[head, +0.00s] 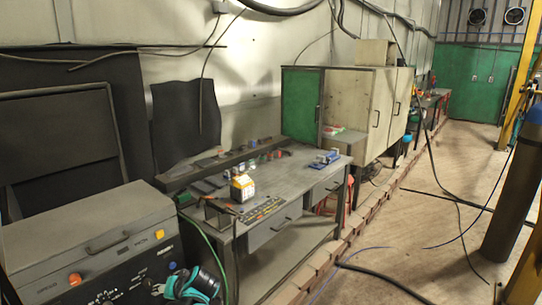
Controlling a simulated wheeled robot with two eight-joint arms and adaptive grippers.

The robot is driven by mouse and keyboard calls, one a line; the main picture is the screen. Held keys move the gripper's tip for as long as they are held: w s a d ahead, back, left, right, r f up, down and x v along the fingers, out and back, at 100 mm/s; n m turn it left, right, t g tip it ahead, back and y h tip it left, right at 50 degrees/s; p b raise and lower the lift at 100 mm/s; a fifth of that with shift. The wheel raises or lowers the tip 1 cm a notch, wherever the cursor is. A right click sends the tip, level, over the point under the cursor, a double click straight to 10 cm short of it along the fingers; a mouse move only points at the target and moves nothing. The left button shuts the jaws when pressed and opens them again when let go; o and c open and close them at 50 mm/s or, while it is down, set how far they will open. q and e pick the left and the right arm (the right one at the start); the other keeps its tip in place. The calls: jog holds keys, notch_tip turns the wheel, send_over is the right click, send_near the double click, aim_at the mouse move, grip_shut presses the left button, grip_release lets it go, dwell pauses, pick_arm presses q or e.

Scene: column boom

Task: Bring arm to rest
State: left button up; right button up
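Neither of my grippers shows in the head view, and I see no part of either arm that I can be sure of. Whether the grippers are open or shut cannot be seen. The task names no object other than the arm.
A grey workbench (285,186) holds a yellow-white box (242,188) and small items. A control cabinet (85,235) stands at lower left, a teal-black object (200,284) beside it. Beyond is a cabinet (358,100). A dark cylinder (508,195) stands right; cables cross the open floor (440,215).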

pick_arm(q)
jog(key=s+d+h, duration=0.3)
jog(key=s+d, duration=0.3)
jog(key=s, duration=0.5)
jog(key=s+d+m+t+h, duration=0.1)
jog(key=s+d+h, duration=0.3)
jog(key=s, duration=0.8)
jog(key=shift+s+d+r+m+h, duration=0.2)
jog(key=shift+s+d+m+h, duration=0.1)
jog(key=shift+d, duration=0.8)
